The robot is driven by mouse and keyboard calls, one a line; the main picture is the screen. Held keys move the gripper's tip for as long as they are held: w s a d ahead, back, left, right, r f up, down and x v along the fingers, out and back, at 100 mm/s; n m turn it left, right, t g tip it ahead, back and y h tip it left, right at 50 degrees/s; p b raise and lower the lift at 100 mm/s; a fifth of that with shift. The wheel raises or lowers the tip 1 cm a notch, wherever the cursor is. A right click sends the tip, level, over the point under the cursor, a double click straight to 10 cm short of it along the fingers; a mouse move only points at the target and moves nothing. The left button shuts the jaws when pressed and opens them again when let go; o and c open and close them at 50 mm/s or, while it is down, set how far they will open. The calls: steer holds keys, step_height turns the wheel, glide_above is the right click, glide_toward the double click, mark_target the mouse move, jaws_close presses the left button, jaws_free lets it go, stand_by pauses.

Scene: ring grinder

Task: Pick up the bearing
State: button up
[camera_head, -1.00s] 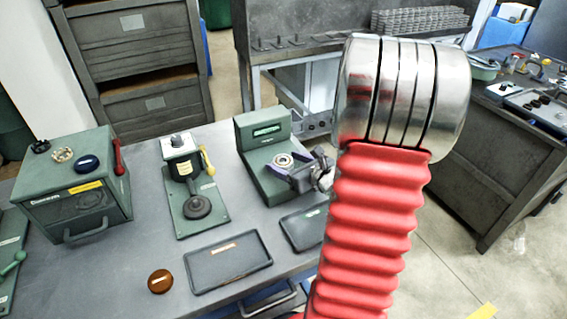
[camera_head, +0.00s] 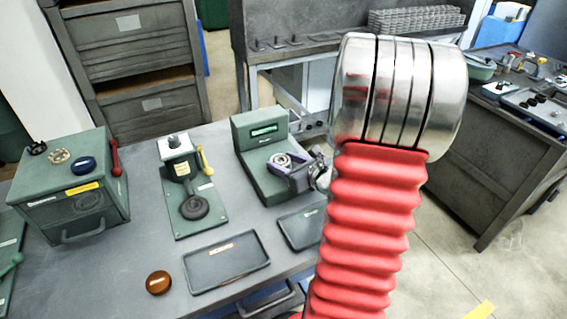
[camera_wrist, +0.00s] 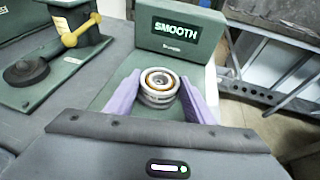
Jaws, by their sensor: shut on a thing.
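The bearing (camera_wrist: 160,83) is a small silver ring with an orange-brown inner ring. In the wrist view it sits between the two purple fingers of my gripper (camera_wrist: 162,95), which are shut on it. In the head view the bearing (camera_head: 280,161) shows over the plate of a green machine (camera_head: 262,160) with an upright display. The display (camera_wrist: 176,34) reads "SMOOTH" in the wrist view. I cannot tell whether the bearing touches the plate. My gripper (camera_head: 290,168) is partly hidden behind my red arm in the head view.
A green press with a yellow lever (camera_head: 190,185) stands left of the machine. A green box with a red lever (camera_head: 75,190) is further left. Two dark trays, one large (camera_head: 228,262) and one smaller (camera_head: 303,228), and a brown round piece (camera_head: 158,283) lie in front.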

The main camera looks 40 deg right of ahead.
step_height(320, 180, up, 10)
stand_by(0.6)
stand_by(0.5)
